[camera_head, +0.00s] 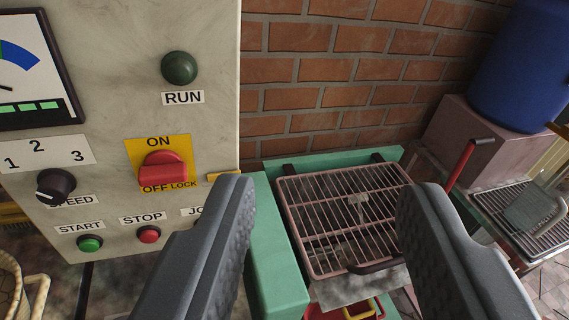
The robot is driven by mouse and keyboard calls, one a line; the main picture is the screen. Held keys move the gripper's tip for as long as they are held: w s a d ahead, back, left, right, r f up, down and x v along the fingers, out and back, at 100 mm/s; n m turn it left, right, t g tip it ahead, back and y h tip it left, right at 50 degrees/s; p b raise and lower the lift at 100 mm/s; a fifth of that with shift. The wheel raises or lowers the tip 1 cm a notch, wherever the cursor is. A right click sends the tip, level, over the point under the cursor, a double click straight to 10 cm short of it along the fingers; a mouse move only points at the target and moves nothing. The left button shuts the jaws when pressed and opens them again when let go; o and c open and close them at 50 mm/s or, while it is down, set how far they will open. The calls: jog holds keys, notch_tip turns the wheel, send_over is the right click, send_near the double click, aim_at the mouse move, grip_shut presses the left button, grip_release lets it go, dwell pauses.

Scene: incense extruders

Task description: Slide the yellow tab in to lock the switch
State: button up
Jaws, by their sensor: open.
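The red rotary switch (163,172) sits on a yellow plate (135,149) marked ON above and OFF LOCK below, on the grey control panel (120,120). The yellow tab (222,176) shows at the panel's right edge, just right of the plate and level with its lower part. A small gap shows between tab and plate. My gripper (325,190) is open and empty, with its two dark fingers wide apart. The left finger is just right of the tab and appears to cover part of it. I cannot tell whether they touch.
The panel also has a green RUN lamp (179,68), a SPEED knob (56,186), a START button (89,243) and a STOP button (149,234). A wire rack (345,215) on a green frame stands right of the panel. A brick wall and blue barrel (525,70) are behind.

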jog(key=w+a+f+n+t+y+p, duration=0.15)
jog(key=w+f+y+p, duration=0.3)
jog(key=f, duration=0.75)
jog(key=w+f+n+g+y+p, duration=0.15)
jog(key=w+f+y+p, duration=0.35)
jog(key=f, duration=0.8)
jog(key=w+a+t+h, duration=0.1)
jog(key=w+a, duration=0.3)
jog(key=w, duration=0.9)
jog(key=shift+w+r+h, duration=0.15)
jog(key=shift+r+h, duration=0.05)
jog(key=shift+h, duration=0.55)
jog(key=shift+a, duration=0.1)
grip_shut()
